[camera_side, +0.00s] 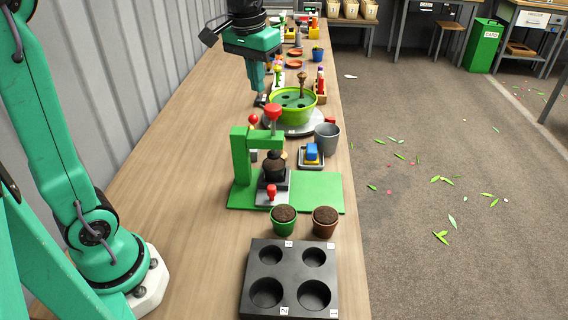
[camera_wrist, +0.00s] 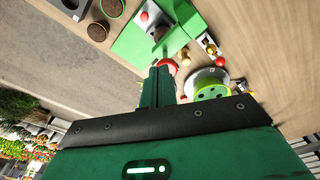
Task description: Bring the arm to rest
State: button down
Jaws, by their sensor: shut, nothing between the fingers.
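My gripper (camera_side: 261,99) hangs from my green arm in the upper middle of the side view, pointing down. It is shut and empty. Its fingertips are at the left edge of the lime-green bowl (camera_side: 307,114); I cannot tell how high above the bench they are. In the wrist view my gripper's fingers (camera_wrist: 158,72) are together, with no object between them. The bowl also shows in the wrist view (camera_wrist: 211,92), partly hidden by my gripper's body.
A green press (camera_side: 241,155) on a green board stands nearer the camera, beside a grey pot (camera_side: 327,138). Two soil-filled pots (camera_side: 284,219) and a black four-hole tray (camera_side: 291,277) are in front. The wooden bench (camera_side: 165,195) left of them is clear.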

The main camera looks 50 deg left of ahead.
jog(key=s+d+f+m+t, duration=0.1)
jog(key=s+f+t, duration=0.1)
jog(key=s, duration=0.6)
jog(key=s+d+f+m+t, duration=0.1)
jog(key=s+f+t, duration=0.1)
jog(key=s, duration=0.6)
jog(key=shift+d+f, duration=0.3)
jog(key=shift+f, duration=0.45)
